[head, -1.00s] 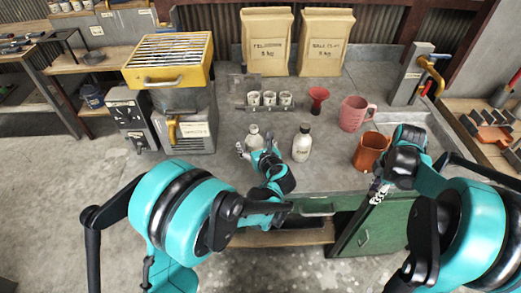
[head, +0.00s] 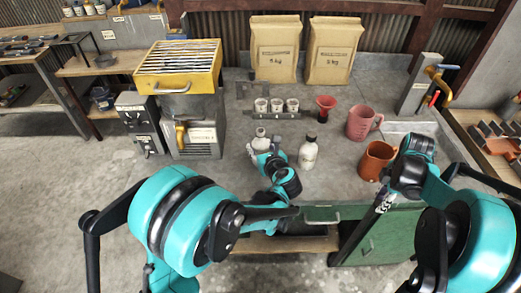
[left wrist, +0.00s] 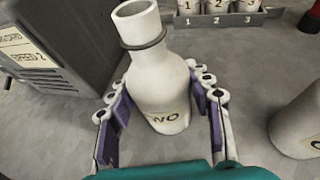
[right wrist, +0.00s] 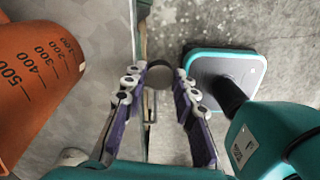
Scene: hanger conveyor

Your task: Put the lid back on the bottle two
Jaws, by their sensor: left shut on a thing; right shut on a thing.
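Bottle two (head: 261,140) is white with an open, uncapped neck. In the left wrist view bottle two (left wrist: 158,75) shows part of its label, "WO", and leans a little in the picture. My left gripper (head: 259,154) is shut on its body, one finger on each side, also in the left wrist view (left wrist: 162,92). I cannot tell whether its base touches the bench. My right gripper (right wrist: 158,88) is shut on a small dark round thing, apparently the lid (right wrist: 160,76), at the fingertips. In the head view my right gripper (head: 384,200) is at the bench's front edge, right of the bottles; the lid is too small there.
A capped white bottle (head: 308,154) stands right of bottle two. An orange jug (head: 377,160), a pink jug (head: 361,122), a red funnel (head: 325,106) and a rack (head: 277,115) of small cups are on the bench. A yellow-topped machine (head: 180,75) stands left.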

